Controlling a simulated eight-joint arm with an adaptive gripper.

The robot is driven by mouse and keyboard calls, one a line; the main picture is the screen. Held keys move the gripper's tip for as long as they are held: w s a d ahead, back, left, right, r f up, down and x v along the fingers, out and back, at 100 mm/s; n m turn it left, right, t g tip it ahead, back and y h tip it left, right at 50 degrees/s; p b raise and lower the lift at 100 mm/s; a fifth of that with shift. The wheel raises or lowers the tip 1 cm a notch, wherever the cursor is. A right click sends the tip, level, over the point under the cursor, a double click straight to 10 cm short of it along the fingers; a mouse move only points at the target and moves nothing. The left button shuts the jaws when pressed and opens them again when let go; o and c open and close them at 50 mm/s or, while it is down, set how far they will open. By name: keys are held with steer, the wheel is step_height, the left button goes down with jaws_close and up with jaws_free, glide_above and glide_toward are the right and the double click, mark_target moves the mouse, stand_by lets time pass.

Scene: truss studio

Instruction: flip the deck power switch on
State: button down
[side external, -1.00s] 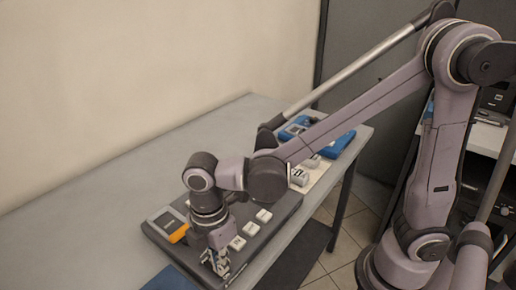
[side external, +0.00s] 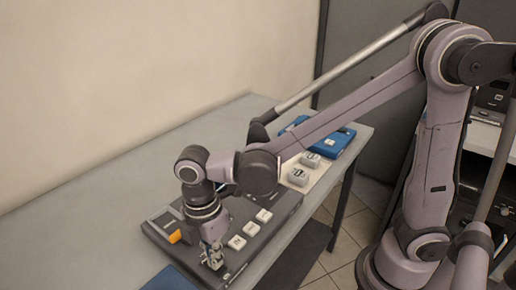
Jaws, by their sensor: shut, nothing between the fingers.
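The deck (side external: 160,235) is a dark grey slab lying on the table near its front edge. It carries a row of white square buttons (side external: 250,229), an orange part (side external: 175,237) and a small grey panel at its left end. I cannot pick out the power switch for certain; my gripper and wrist cover part of the deck. My gripper (side external: 214,262) points down at the deck's near edge, just left of the white buttons. Its fingers are shut and hold nothing. I cannot tell whether the fingertips touch the deck.
Behind the deck, a pale mat (side external: 318,176) holds grey blocks (side external: 297,177), with a blue tray (side external: 336,145) beyond. A blue item (side external: 172,279) lies at the front. The table's left part (side external: 90,190) is clear, up to the wall.

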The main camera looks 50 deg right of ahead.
mark_target(222, 270)
steer(key=shift+r, duration=0.1)
step_height(222, 270, up, 14)
steer(key=s, duration=0.1)
steer(key=shift+s, duration=0.35)
steer(key=shift+f, duration=0.2)
steer(key=d+f+m+t, duration=0.3)
steer(key=d+m+t, duration=0.1)
steer(key=d+m, duration=0.5)
steer(key=d+f+m+t, duration=0.3)
steer(key=d+m, duration=0.6)
steer(key=d, duration=0.3)
steer(key=shift+w+f+t, duration=0.15)
steer(key=shift+f+t, duration=0.2)
steer(key=shift+t, duration=0.05)
steer(key=shift+a, duration=0.1)
